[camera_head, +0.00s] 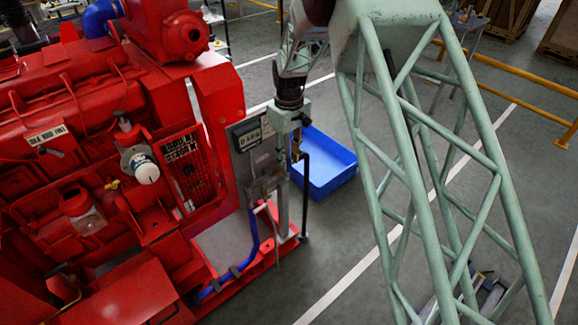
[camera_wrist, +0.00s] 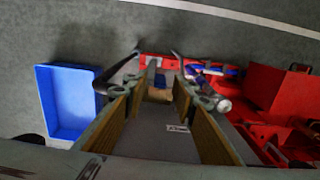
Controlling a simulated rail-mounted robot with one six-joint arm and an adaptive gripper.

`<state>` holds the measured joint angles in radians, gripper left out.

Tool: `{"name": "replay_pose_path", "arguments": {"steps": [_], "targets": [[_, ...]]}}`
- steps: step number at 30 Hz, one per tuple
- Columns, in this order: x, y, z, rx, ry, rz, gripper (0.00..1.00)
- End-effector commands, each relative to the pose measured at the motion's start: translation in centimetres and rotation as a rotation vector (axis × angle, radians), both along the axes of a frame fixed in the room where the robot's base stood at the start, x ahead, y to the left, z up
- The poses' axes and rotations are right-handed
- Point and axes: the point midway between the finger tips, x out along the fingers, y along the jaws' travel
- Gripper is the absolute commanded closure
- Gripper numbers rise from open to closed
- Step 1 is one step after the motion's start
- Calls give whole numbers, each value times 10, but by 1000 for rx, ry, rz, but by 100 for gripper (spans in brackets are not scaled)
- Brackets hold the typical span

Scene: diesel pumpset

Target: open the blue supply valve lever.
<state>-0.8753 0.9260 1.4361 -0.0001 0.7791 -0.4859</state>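My gripper (camera_head: 297,150) points down beside the upright grey panel (camera_head: 246,137) at the end of the red pumpset, above a pipe stand. In the wrist view my gripper (camera_wrist: 156,62) has its two fingers spread apart, with nothing held between them. A small blue part (camera_wrist: 160,80) shows between the fingers, farther down; it may be the blue valve lever, but it is too small to tell. A blue hose (camera_head: 252,240) runs from the pipework by the panel down to the red base. In the head view no lever can be clearly made out, as my gripper and pipes crowd that spot.
The red pumpset (camera_head: 110,150) fills the left side of the head view. A blue crate (camera_head: 330,165) stands on the floor behind my gripper; it also shows at the left of the wrist view (camera_wrist: 70,100). Yellow rails (camera_head: 510,70) stand at the back right.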

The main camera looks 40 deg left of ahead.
Motion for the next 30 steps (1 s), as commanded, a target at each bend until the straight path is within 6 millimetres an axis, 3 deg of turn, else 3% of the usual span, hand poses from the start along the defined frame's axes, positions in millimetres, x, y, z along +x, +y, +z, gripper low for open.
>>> {"name": "replay_pose_path", "arguments": {"steps": [9,21,30], "targets": [[0,0,-26,0,0,0,75],[0,0,-28,0,0,0,75],[0,0,-28,0,0,0,100]]}}
